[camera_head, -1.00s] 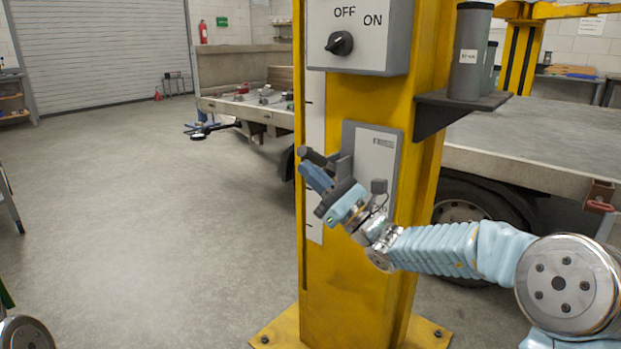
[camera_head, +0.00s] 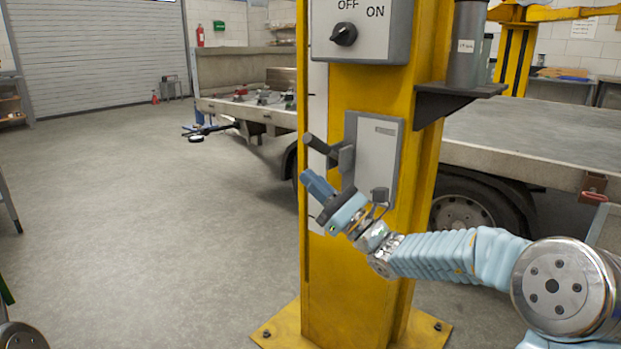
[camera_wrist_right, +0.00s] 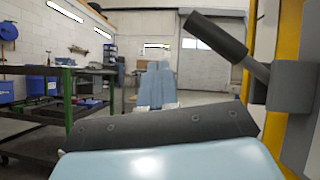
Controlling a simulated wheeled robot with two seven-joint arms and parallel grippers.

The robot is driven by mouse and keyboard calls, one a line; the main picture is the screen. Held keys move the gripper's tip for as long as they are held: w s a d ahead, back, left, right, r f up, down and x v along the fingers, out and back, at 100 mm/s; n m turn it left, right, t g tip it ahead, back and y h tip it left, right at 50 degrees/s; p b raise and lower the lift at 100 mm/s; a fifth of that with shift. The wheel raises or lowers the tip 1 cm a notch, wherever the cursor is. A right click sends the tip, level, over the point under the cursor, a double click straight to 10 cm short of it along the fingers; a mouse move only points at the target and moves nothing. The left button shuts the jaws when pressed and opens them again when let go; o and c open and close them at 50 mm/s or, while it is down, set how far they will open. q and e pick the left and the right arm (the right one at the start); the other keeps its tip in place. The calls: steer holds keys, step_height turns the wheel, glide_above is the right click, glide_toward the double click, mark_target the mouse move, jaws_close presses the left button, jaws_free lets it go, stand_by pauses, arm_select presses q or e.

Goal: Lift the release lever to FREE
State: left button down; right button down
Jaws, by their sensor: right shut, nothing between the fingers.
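The release lever (camera_head: 322,149) is a dark bar with a thick grip, on the left side of a grey plate (camera_head: 376,155) on the yellow column. In the right wrist view the lever (camera_wrist_right: 214,38) slants up to the left from its grey hub (camera_wrist_right: 292,87). My right gripper (camera_head: 309,180) is shut and empty, just below the lever's grip in the head view. A gap shows between them. In the wrist view the lever lies above and right of the gripper's body, not held. The plate's lettering is too small to read. My left gripper is out of view.
A grey OFF/ON switch box (camera_head: 362,30) sits above on the yellow column (camera_head: 350,260). A shelf with grey cylinders (camera_head: 467,45) juts out at right. A flatbed trailer (camera_head: 540,130) stands behind.

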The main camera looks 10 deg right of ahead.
steer(key=s+d+f, duration=0.2)
steer(key=s+f, duration=0.2)
steer(key=s, duration=0.3)
steer(key=shift+s+d+b, duration=0.3)
steer(key=shift+s+d, duration=0.05)
steer(key=shift+s, duration=0.05)
steer(key=shift+f, duration=0.1)
steer(key=s+a+f+n+g+h+p, duration=0.1)
steer(key=s+a+f+n+g, duration=0.15)
steer(key=a+f+g, duration=0.6)
steer(key=s+a+f+n+g+h+p, duration=0.1)
steer(key=s+f+n+g+h+p, duration=0.15)
steer(key=f, duration=1.05)
steer(key=s+d+f+n+g+h+p, duration=0.1)
steer(key=s+f+n+g+h, duration=0.1)
steer(key=s+f+n, duration=0.3)
steer(key=s+f+n+g+h+p, duration=0.2)
steer(key=s+f+n+h, duration=0.2)
steer(key=f, duration=0.8)
steer(key=s+d+f+n+g+h+p, duration=0.1)
steer(key=s+f+n+h+p, duration=0.1)
steer(key=s+f+n, duration=0.4)
step_height(320, 180, down, 2)
steer(key=n+h, duration=0.1)
steer(key=n, duration=0.1)
steer(key=shift+s+d+f+n+g, duration=0.2)
steer(key=shift+s+d+n+g, duration=0.1)
steer(key=shift+s+g, duration=0.1)
